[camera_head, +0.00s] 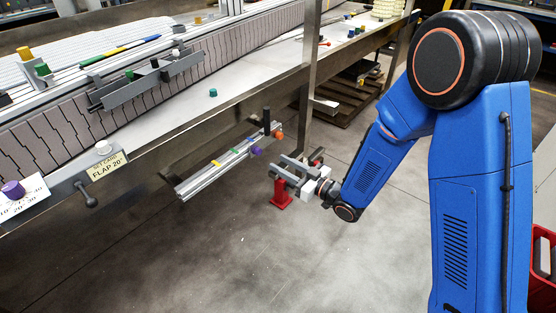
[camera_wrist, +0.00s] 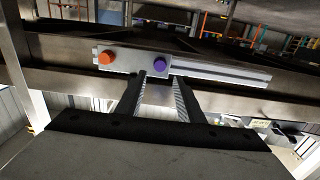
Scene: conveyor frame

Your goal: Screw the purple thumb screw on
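A purple thumb screw (camera_head: 256,151) is at the right end of a low grey rail (camera_head: 215,172) under the conveyor. In the wrist view, the purple thumb screw (camera_wrist: 159,62) is on the face of the rail's end block, straight beyond my fingertips. An orange knob (camera_head: 278,135) is beside it; it shows to the left in the wrist view (camera_wrist: 107,57). My gripper (camera_head: 279,167) is open and empty, to the lower right of the screw in the head view. Its two fingers (camera_wrist: 160,80) point at the rail and appear apart from the screw. The screw's shank is hidden.
Another purple knob (camera_head: 13,190) is on a dial plate at far left, near a white knob (camera_head: 102,147). A metal frame post (camera_head: 309,75) stands behind the gripper. A red stand-like object (camera_head: 281,195) shows just below the gripper. The floor in front is clear.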

